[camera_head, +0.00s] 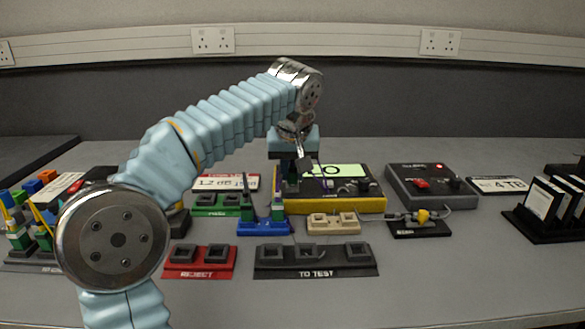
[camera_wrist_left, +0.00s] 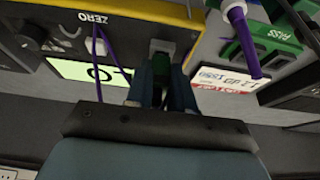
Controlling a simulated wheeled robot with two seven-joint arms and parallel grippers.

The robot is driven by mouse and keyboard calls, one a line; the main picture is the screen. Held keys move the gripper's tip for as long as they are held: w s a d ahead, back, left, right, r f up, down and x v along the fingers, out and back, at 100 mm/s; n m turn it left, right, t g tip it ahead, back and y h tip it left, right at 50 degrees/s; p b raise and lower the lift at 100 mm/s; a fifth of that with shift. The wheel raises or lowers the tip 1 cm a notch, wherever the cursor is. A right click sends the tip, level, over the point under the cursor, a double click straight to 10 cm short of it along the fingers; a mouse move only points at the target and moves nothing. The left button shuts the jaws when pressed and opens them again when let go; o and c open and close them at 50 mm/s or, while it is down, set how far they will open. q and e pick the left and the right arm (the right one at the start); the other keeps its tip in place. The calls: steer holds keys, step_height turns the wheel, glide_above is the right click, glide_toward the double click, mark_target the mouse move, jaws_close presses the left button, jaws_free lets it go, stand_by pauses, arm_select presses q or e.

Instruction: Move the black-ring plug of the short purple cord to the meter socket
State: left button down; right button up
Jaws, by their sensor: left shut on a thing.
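The meter (camera_head: 355,203), a black and yellow box with a pale green display, stands at mid-table; it also shows in the wrist view (camera_wrist_left: 140,14). My left gripper (camera_head: 289,186) points down at the meter's left end. In the wrist view its fingers (camera_wrist_left: 160,92) are closed around a dark green piece, probably the plug, largely hidden between them. A grey block with a dark opening (camera_wrist_left: 163,48), perhaps the meter socket, is just beyond the fingertips. Purple cord (camera_wrist_left: 98,60) hangs beside the fingers. A second purple plug end (camera_wrist_left: 240,35) shows at the upper right. No black ring can be made out.
A blue holder (camera_head: 262,229) with upright dark plugs, a green holder (camera_head: 222,212) and a beige holder (camera_head: 333,228) stand close by. In front are the red reject block (camera_head: 200,274) and black test block (camera_head: 316,272). A grey box (camera_head: 430,197) is right. The front table is clear.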

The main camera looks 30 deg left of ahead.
arm_select(q)
steer(key=shift+f, duration=0.4)
steer(key=c, duration=0.9)
jaws_free()
steer(key=shift+r, duration=0.1)
step_height(320, 180, up, 3)
steer(key=shift+f+p, duration=0.1)
steer(key=shift+p, duration=1)
steer(key=shift+r, duration=1.05)
steer(key=shift+r, duration=2)
